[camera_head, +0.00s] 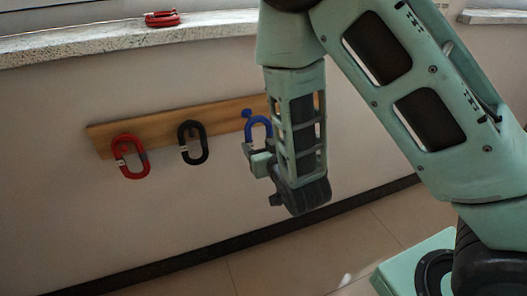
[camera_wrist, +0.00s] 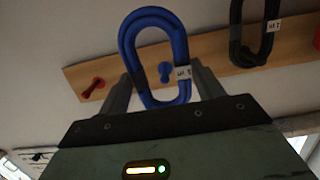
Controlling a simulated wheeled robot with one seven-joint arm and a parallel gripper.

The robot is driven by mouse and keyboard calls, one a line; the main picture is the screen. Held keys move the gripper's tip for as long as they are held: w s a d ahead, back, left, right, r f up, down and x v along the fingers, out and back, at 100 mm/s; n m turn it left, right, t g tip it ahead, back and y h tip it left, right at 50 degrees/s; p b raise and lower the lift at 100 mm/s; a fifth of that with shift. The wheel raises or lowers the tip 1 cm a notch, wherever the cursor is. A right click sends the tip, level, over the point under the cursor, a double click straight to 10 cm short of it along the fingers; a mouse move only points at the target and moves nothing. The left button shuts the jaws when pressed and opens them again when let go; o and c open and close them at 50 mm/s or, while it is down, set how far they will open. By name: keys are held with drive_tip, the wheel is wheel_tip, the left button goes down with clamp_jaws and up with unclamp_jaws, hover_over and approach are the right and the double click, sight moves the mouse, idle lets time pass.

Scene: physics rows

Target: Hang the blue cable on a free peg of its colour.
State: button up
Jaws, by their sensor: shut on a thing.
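The blue cable (camera_head: 259,122) is a closed oval coil with a white tag. My gripper (camera_head: 259,153) is shut on its lower end and holds it upright in front of the wall board. It also shows in the wrist view (camera_wrist: 130,40), rising between my fingers (camera_wrist: 160,92). A blue peg (camera_wrist: 165,72) carries no cable and appears through the coil's opening there. In the head view, the blue peg (camera_head: 247,113) shows just above and left of the coil's top, outside the loop. The coil appears in front of the peg; the exact gap is unclear.
The wooden board (camera_head: 165,125) bears a hung red cable (camera_head: 120,158) and a hung black cable (camera_head: 204,143). A bare red peg (camera_wrist: 93,88) shows in the wrist view. Another red coil (camera_head: 161,19) lies on the stone sill (camera_head: 90,42). My arm hides the board's right part.

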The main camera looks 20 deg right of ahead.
drive_tip(key=shift+w+f+b, duration=0.15)
drive_tip(key=shift+w+b, duration=0.15)
drive_tip(key=shift+b, duration=0.85)
drive_tip(key=b+x, duration=0.1)
drive_tip(key=x, duration=0.5)
drive_tip(key=shift+w+b, duration=0.2)
drive_tip(key=shift+b, duration=0.15)
drive_tip(key=o, duration=1.1)
